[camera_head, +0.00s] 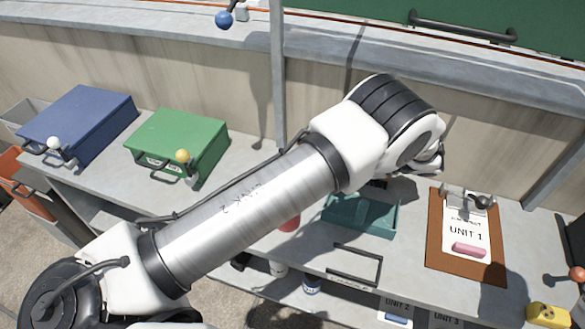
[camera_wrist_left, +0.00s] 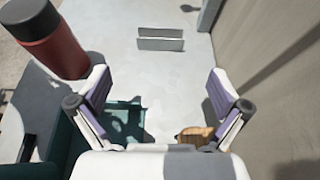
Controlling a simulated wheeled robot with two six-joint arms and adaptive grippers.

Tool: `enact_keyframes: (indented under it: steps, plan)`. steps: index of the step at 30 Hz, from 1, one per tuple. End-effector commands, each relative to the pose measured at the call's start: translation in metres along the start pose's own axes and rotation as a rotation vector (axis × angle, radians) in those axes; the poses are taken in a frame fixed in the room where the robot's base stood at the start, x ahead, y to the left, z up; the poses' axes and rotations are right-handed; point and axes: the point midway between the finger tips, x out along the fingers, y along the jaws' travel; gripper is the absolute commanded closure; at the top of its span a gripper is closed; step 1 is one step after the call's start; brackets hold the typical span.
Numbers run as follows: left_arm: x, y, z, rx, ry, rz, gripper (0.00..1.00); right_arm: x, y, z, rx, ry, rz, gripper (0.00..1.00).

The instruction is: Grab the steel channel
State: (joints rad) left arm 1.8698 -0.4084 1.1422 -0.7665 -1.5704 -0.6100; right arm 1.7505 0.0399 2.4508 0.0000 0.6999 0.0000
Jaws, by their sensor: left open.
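In the left wrist view, the steel channel (camera_wrist_left: 160,45) is a short grey piece with two upright flanges. It lies on the light grey bench top, ahead of the fingers and near the top of the picture. My left gripper (camera_wrist_left: 158,80) is open and empty, and the channel is apart from its fingers. In the head view my left arm reaches across the bench, and its wrist hides the fingers. I cannot make out the channel there. My right gripper is not in view.
A red bottle with a dark cap (camera_wrist_left: 55,50) stands left of the fingers, with a teal tray (camera_head: 350,216) near it. A brown object (camera_wrist_left: 195,134) lies below. Green (camera_head: 177,143) and blue (camera_head: 80,120) boxes and a clipboard (camera_head: 437,250) occupy the bench. A wall runs behind.

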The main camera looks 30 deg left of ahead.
Motion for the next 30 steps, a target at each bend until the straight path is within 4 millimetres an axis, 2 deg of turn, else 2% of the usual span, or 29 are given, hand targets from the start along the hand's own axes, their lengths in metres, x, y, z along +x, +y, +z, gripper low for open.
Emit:
enact_keyframes:
  steps: [1, 3, 7, 8, 9, 10, 12, 17, 24, 30]
  plan:
    - [0.006, 0.0, -0.007, -0.001, 0.0, 0.001, 0.0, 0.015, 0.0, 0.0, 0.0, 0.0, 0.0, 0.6]
    - [0.013, -0.001, -0.01, -0.002, 0.0, 0.0, 0.0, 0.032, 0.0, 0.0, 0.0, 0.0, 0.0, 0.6]
    - [0.025, 0.0, -0.011, -0.001, -0.001, 0.001, 0.0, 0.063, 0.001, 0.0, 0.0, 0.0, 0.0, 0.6]
    - [0.028, 0.001, -0.008, -0.001, 0.0, 0.002, 0.0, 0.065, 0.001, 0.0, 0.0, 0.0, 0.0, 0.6]
    - [0.036, 0.001, 0.002, 0.004, -0.001, 0.006, 0.0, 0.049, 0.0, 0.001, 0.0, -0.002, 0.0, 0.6]
    - [0.043, 0.001, 0.003, 0.003, 0.0, 0.005, 0.0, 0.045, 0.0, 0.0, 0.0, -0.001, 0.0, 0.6]
    - [0.055, 0.001, 0.002, 0.003, 0.0, 0.004, 0.0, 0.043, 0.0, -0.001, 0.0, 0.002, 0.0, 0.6]
    - [0.072, 0.001, 0.002, 0.003, 0.0, 0.003, 0.0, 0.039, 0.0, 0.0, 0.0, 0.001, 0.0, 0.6]
    - [0.113, 0.001, 0.002, 0.002, 0.0, 0.005, 0.0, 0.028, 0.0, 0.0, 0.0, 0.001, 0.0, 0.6]
    - [0.118, 0.0, 0.0, 0.001, 0.001, 0.0, 0.0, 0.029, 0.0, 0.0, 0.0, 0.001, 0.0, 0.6]
